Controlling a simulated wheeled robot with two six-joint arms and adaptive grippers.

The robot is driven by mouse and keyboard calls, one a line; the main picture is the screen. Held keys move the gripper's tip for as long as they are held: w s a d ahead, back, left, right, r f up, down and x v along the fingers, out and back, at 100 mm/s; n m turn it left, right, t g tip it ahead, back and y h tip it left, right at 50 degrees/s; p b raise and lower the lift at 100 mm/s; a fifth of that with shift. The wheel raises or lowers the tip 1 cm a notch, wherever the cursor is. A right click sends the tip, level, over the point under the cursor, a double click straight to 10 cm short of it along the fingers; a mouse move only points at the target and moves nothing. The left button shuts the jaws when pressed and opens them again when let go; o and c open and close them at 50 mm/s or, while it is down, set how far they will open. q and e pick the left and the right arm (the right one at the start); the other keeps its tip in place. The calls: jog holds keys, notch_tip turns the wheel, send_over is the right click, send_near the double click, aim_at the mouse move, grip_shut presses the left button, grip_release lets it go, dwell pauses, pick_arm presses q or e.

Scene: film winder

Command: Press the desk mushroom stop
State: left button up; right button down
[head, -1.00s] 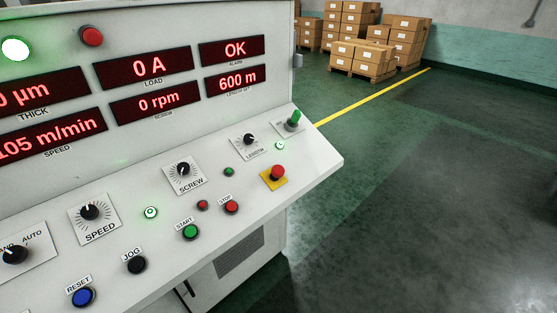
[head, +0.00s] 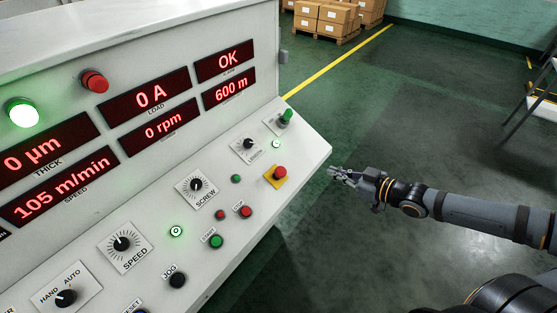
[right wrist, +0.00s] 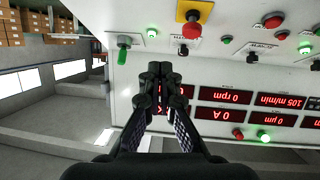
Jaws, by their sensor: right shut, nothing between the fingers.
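The desk mushroom stop (head: 280,172) is a red button on a yellow square plate at the right end of the sloped desk panel. My right gripper (head: 335,173) is shut and empty, to the right of the stop and apart from it, just off the desk's right edge. In the right wrist view the mushroom stop (right wrist: 191,29) shows at the top, above and right of my shut fingertips (right wrist: 160,72). My left gripper is not in view.
A green-handled switch (head: 286,117) and the LENGTH knob (head: 247,144) sit beyond the stop. The STOP button (head: 246,211) and START button (head: 216,241) lie nearer on the panel. Stacked cartons (head: 325,17) stand far back.

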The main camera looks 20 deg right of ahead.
aim_at(280, 168)
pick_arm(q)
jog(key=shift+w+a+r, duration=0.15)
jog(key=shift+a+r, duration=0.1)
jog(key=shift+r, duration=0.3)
pick_arm(e)
jog(key=shift+n+g+y, duration=0.3)
jog(key=shift+y, duration=0.3)
jog(key=a+r, duration=0.1)
jog(key=s+a, duration=0.1)
jog(key=a, duration=0.1)
jog(key=a+r, duration=0.1)
jog(key=shift+s+a+r, duration=0.15)
jog(key=shift+a+r, duration=0.15)
jog(key=shift+a, duration=0.05)
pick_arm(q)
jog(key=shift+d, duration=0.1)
pick_arm(e)
jog(key=shift+d, duration=0.1)
